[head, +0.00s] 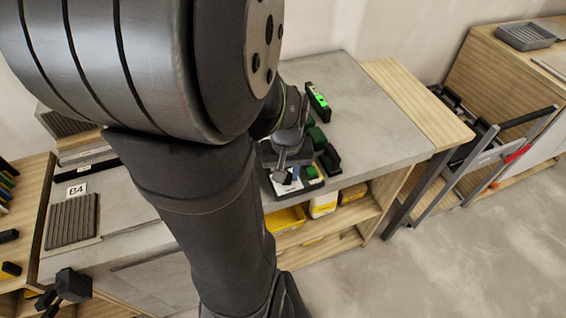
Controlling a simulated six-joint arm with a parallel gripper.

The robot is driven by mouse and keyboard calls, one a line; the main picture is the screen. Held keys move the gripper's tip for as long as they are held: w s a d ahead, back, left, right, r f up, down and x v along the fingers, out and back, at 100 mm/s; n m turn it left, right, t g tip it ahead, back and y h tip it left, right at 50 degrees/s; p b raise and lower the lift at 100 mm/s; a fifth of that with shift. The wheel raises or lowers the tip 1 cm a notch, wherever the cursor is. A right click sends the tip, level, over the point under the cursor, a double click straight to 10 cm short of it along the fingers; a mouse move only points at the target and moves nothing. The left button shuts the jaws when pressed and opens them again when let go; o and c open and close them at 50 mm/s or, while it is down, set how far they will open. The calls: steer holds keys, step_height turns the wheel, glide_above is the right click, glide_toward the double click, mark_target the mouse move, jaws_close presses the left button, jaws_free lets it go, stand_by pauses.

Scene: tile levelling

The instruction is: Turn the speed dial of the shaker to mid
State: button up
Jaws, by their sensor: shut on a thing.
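My gripper (284,168) is small in the head view, at the front part of the grey worktop, partly hidden by my own arm. Its fingers point down at a dark device, which I take to be the shaker (312,184), with green and black parts on it. The fingers appear closed at a small dark round knob, which looks like the speed dial (281,177). The dial's markings and pointer are too small to read. A white patch lies just below the knob.
A black and green level-like tool (317,101) lies behind the shaker on the worktop (375,125). Yellow bins (286,219) sit on the shelf below. A ribbed grey tile (72,220) lies at left by a B4 label (76,190). The worktop's right side is clear.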

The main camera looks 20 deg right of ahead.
stand_by(0.4)
steer(key=o, duration=0.7)
steer(key=shift+r, duration=0.15)
step_height(320, 180, up, 17)
step_height(320, 180, down, 17)
steer(key=shift+f, duration=0.2)
stand_by(0.7)
steer(key=shift+r, duration=0.1)
